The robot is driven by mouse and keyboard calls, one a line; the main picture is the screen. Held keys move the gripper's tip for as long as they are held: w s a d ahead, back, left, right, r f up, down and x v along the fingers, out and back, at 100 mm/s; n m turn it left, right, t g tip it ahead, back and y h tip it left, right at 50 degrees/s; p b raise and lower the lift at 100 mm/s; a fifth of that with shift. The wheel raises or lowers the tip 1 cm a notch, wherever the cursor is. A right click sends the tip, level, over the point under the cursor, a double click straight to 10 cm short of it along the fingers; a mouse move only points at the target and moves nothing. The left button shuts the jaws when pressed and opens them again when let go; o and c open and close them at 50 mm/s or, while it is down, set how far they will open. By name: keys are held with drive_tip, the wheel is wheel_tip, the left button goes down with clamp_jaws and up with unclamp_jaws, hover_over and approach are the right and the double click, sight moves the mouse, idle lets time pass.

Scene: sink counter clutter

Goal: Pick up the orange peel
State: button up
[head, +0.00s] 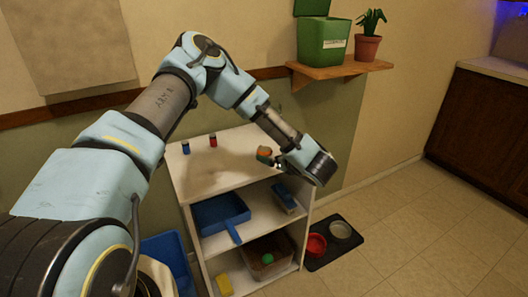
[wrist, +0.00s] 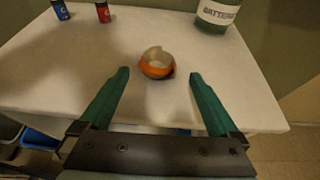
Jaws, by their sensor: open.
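The orange peel (wrist: 157,66) is a small hollow cup, orange outside and pale inside. It rests on the white top of a shelf unit (wrist: 75,75). In the head view the peel (head: 264,150) shows near the top's right side, partly hidden by my gripper (head: 272,160). In the wrist view my gripper (wrist: 159,75) is open, with a green finger on either side of the peel's near edge. Clear gaps show between both fingers and the peel. Nothing is held.
A blue battery (wrist: 60,10) and a red battery (wrist: 102,12) stand at the back left of the top. A green jar labelled batteries (wrist: 217,14) stands at the back right. The surface around the peel is clear. Lower shelves hold a blue dustpan (head: 220,212) and a bin (head: 270,257).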

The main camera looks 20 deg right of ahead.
sight(268, 153)
drive_tip(key=x, duration=0.1)
drive_tip(key=p+x, duration=0.1)
drive_tip(key=x, duration=0.1)
drive_tip(key=shift+w+a, duration=0.3)
drive_tip(key=shift+w, duration=0.05)
drive_tip(key=shift+w+f, duration=0.15)
drive_tip(key=shift+w, duration=0.15)
drive_tip(key=c, duration=1.4)
drive_tip(key=shift+c, duration=0.2)
